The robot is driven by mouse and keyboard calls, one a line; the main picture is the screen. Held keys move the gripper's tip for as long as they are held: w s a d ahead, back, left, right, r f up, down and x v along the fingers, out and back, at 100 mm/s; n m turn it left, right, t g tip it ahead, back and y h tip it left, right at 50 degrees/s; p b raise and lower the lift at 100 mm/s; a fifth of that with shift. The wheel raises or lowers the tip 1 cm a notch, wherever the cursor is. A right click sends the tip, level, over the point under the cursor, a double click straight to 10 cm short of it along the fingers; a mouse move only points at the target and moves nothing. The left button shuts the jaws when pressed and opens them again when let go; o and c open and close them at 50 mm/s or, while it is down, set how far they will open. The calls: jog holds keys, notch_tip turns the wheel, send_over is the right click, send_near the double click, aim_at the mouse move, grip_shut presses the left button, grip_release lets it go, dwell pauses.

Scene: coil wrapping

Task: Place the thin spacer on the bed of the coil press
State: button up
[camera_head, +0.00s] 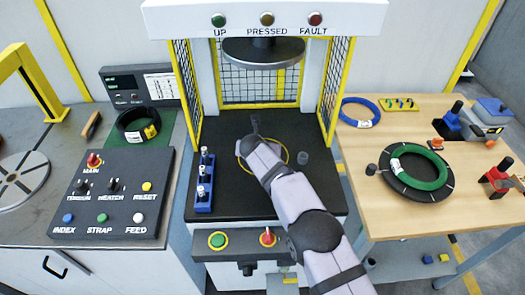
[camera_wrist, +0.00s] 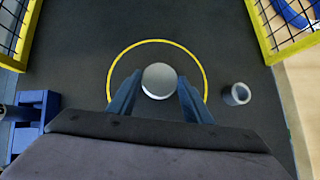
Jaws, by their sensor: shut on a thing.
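My gripper (camera_wrist: 157,88) is over the dark bed (camera_wrist: 80,60) of the coil press, with its two blue fingers shut on a round, light-grey piece (camera_wrist: 160,80). This looks like the thin spacer, seen end-on, so its height does not show. It appears inside the yellow ring (camera_wrist: 158,40) on the bed; I cannot tell whether it touches the surface. In the head view my arm covers part of the ring and the held piece is hidden. A small grey hollow cylinder (camera_wrist: 237,94) stands on the bed just right of the ring, apart from my gripper.
A blue rack (camera_head: 204,190) with several pegs stands on the bed's left. The round press head (camera_head: 264,51) is above the bed's rear, between yellow-framed mesh guards (camera_head: 335,80). Right, a wooden table (camera_head: 350,210) holds a green coil (camera_head: 425,165) and a blue coil (camera_head: 347,116).

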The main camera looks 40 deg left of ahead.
jog(key=shift+f, duration=0.15)
jog(key=shift+f, duration=0.15)
jog(key=o, duration=1.2)
jog(key=shift+s+d+r, duration=0.1)
jog(key=shift+s+r, duration=0.15)
jog(key=shift+r, duration=0.25)
jog(key=b+v, duration=0.3)
jog(key=v, duration=0.8)
jog(key=shift+d, duration=0.15)
